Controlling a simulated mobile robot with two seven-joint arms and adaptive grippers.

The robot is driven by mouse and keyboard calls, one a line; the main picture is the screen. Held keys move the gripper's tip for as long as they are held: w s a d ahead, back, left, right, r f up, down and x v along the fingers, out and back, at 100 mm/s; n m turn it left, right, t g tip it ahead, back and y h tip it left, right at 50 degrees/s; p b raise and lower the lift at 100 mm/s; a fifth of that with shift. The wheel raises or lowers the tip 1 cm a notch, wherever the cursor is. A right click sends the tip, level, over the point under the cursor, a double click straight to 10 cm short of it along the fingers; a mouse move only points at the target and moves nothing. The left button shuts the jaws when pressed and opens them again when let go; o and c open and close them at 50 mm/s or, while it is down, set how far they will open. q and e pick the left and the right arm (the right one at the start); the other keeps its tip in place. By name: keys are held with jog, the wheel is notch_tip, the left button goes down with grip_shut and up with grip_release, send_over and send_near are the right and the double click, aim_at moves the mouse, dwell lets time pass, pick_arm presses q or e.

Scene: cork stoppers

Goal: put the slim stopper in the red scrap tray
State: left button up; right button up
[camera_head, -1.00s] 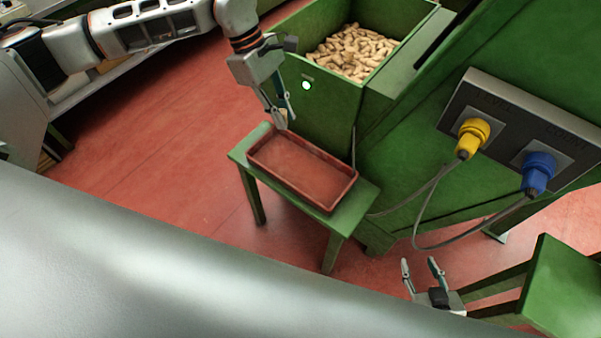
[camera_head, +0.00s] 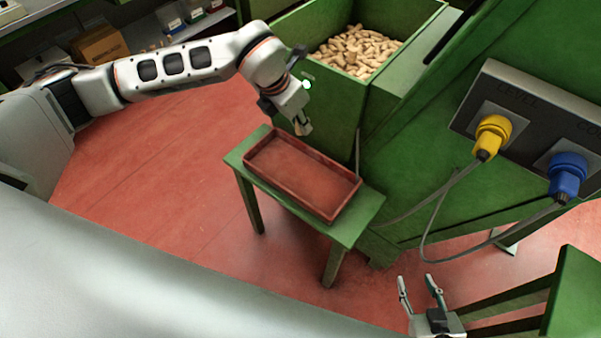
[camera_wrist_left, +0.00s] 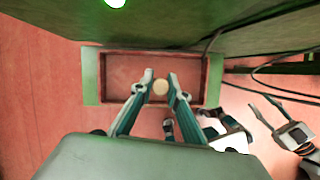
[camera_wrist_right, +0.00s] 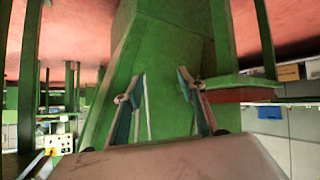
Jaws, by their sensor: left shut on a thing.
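The red scrap tray (camera_head: 295,172) lies on a small green stand and looks empty in the head view. My left gripper (camera_head: 303,127) is just above the tray's far edge, pointing down. In the left wrist view, its fingers (camera_wrist_left: 160,80) are shut on the slim stopper (camera_wrist_left: 160,88), whose pale round end shows between the fingertips, with the tray (camera_wrist_left: 122,76) behind and below it. In the head view the stopper is hardly visible at the fingertips. My right gripper (camera_head: 418,284) is open and empty at the lower right; its spread fingers show in the right wrist view (camera_wrist_right: 157,92).
A green bin (camera_head: 310,25) full of corks (camera_head: 355,52) stands just behind the tray. A panel with a yellow plug (camera_head: 492,135) and a blue plug (camera_head: 567,175) is on the right, with cables hanging near the stand (camera_head: 355,222). Red floor is clear left of the stand.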

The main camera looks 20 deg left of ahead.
pick_arm(q)
jog(key=b, duration=0.2)
send_over(304, 173)
jog(key=s, duration=0.1)
jog(key=f, duration=1.3)
jog(key=shift+s+a, duration=0.2)
jog(key=shift+a, duration=0.15)
jog(key=shift+f, duration=0.35)
notch_tip(304, 173, down, 6)
jog(key=shift+r+b, duration=0.2)
jog(key=shift+b, duration=0.4)
jog(key=shift+r, duration=0.15)
pick_arm(e)
jog(key=f, duration=0.1)
jog(key=d+f, duration=0.1)
jog(key=shift+f, duration=0.35)
pick_arm(q)
jog(key=o, duration=0.6)
jog(key=shift+o, duration=0.2)
